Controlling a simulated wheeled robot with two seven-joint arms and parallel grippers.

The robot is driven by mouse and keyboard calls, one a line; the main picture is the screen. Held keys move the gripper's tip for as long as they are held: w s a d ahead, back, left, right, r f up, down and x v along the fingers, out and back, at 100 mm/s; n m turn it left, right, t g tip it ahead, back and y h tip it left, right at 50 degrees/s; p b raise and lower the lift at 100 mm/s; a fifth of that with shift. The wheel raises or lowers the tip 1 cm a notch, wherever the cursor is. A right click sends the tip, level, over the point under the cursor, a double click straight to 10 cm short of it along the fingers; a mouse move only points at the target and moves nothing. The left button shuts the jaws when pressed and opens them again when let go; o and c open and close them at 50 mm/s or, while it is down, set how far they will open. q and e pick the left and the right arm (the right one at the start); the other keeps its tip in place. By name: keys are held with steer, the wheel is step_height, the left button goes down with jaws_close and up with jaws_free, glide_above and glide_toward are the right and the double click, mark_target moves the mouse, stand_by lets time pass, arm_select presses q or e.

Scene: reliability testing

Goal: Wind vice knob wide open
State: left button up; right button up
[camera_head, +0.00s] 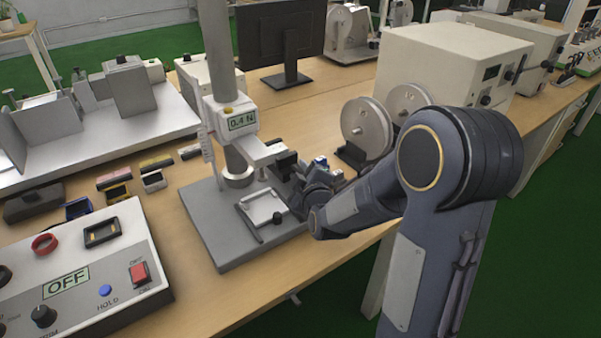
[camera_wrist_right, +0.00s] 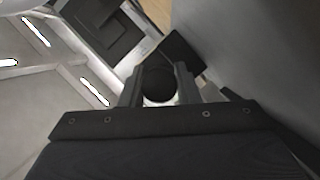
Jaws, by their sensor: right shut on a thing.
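A small pale vice (camera_head: 258,203) sits on the grey base plate of a test stand in the head view. A small dark knob (camera_head: 277,218) shows at its front end. My right gripper (camera_head: 299,190) reaches in from the right, close beside the vice and mostly hidden by my wrist. In the wrist view its two fingers (camera_wrist_right: 158,86) are shut on a round black knob (camera_wrist_right: 158,80) with a pale part beneath it. I cannot tell from this view whether the knob is turned or how wide the vice stands. My left gripper is not in view.
The stand's column (camera_head: 216,60) and its head with a 0.4 N display (camera_head: 241,122) rise behind the vice. A control box reading OFF (camera_head: 70,283) is at the front left. Metal discs (camera_head: 367,128) stand to the right. Small coloured blocks (camera_head: 118,193) lie on the bench.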

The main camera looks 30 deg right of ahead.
steer(key=o, duration=1)
steer(key=shift+c, duration=0.2)
steer(key=p+v, duration=0.1)
steer(key=v, duration=0.5)
steer(key=shift+s+a+r, duration=0.1)
steer(key=shift+s+r, duration=0.05)
steer(key=shift+s, duration=0.2)
steer(key=shift+s+a, duration=0.1)
steer(key=shift+s, duration=0.4)
